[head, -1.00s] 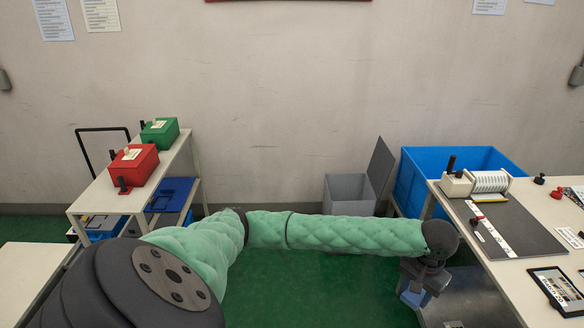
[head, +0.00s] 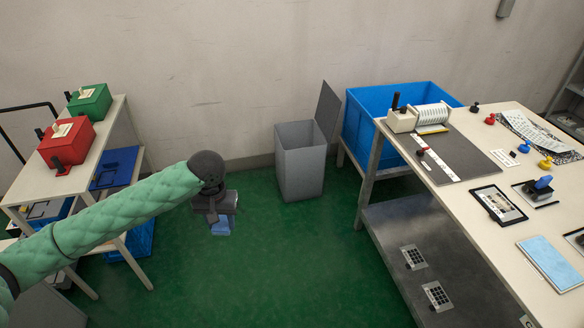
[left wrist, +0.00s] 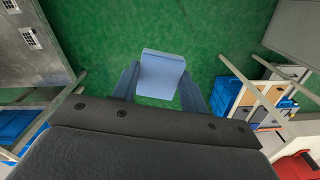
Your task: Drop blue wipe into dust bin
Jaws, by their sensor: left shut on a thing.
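My left gripper (head: 222,222) hangs over the green floor, to the left of the dust bin and apart from it. It is shut on the blue wipe (head: 220,227), a small pale blue piece. In the left wrist view the blue wipe (left wrist: 161,76) sits between the two fingers (left wrist: 160,90). The grey dust bin (head: 300,165) stands on the floor near the wall, with its lid raised upright at its right side. The dust bin is not clearly visible in the left wrist view. My right gripper is not in view.
A large blue crate (head: 362,132) stands right of the bin. A work table (head: 470,165) with a lower shelf fills the right. A left table (head: 99,140) holds a red box (head: 67,143) and a green box (head: 91,103). The floor between is clear.

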